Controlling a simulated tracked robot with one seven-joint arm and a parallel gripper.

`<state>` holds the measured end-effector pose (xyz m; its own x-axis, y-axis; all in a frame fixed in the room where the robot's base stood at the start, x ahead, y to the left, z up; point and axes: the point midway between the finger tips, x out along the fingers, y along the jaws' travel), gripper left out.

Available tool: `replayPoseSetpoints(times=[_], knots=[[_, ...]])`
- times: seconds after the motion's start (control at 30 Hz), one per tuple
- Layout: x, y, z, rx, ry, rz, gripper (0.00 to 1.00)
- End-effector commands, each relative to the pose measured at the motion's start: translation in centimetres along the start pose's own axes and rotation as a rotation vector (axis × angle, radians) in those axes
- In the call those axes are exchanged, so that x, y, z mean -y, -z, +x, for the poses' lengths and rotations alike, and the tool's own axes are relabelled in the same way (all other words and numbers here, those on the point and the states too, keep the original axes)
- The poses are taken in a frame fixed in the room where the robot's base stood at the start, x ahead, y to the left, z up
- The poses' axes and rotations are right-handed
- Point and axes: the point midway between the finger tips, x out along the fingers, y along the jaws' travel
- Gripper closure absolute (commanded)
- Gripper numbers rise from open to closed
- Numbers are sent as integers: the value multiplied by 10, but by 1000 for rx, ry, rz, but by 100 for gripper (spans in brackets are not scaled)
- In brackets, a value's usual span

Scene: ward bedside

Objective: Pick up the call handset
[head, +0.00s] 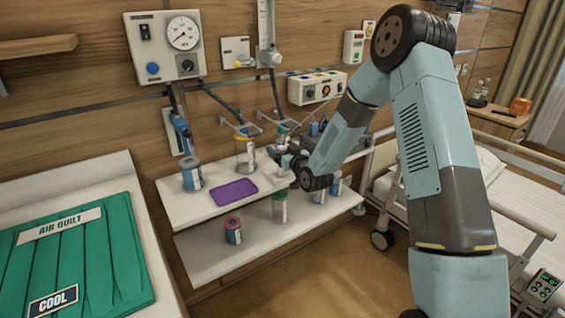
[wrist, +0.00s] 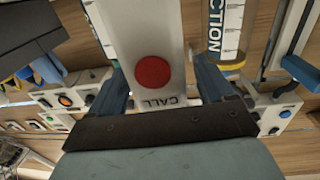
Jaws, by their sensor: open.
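The call handset (wrist: 148,32) is a pale, flat block with a round red button and the word CALL. In the wrist view it lies between the two fingers of my gripper (wrist: 163,88), one finger on each side of it. The blue-grey fingers are apart; I cannot tell whether either touches the handset. In the head view my gripper (head: 280,157) is over the back of the upper white shelf, near the wall. There my arm and gripper largely hide the handset, and I cannot make it out clearly.
A purple mat (head: 234,192) lies on the upper shelf (head: 184,213). Jars stand close by: a blue-labelled one (head: 191,174), a yellow-lidded one (head: 245,154) and others below. Hoses hang from the wall units above. A bed with a rail (head: 520,220) is at right.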

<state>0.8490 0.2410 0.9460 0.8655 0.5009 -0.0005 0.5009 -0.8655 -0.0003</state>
Motion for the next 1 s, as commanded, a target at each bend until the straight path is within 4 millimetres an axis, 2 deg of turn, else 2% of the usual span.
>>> replayPoseSetpoints(times=[0.3,0.9,1.0], knots=[[1,0,6,0,1,0,19],[1,0,5,0,2,0,77],[1,0,5,-1,2,0,78]])
